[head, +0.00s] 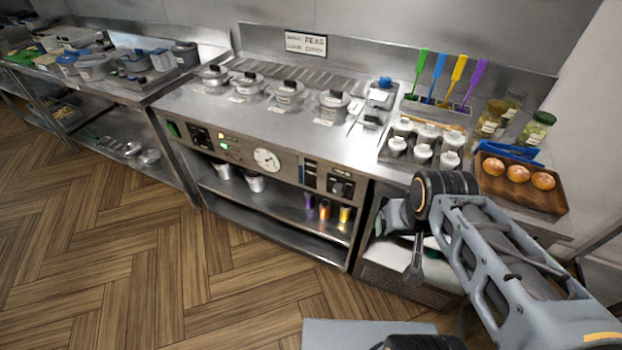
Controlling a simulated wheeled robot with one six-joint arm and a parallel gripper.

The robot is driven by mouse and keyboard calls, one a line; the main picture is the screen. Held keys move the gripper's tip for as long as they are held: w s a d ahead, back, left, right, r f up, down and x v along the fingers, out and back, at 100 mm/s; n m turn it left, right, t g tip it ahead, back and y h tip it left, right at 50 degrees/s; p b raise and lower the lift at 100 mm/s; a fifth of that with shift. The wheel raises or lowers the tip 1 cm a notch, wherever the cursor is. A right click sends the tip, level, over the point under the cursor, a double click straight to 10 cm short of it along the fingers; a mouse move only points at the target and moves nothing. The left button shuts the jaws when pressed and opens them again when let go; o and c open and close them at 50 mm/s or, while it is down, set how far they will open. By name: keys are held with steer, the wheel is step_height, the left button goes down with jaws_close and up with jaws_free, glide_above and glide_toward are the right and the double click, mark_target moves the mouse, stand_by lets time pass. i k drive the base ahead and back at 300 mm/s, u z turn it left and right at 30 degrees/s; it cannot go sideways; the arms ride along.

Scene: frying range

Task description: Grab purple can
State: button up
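A small purple can (308,201) stands upright on the shelf under the steel range counter, left of an orange can (324,209) and a yellow can (344,214). It is small in the head view and its details are unclear. My gripper (402,245) is in front of the right part of the range, to the right of the cans and apart from them. It is small and partly hidden by my wrist, and the finger gap cannot be made out. I see nothing held in it.
Metal pots (255,183) stand on the same shelf to the left. The counter (235,125) above carries lidded pots, white jars (422,154), coloured spatulas (459,68) and a wooden tray (545,198) with round orange-brown items. The wooden floor (180,270) in front is clear.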

mark_target(309, 196)
steer(key=u, duration=0.5)
steer(key=i, duration=0.85)
steer(key=u, duration=1)
steer(key=i, duration=0.2)
steer(key=u, duration=0.2)
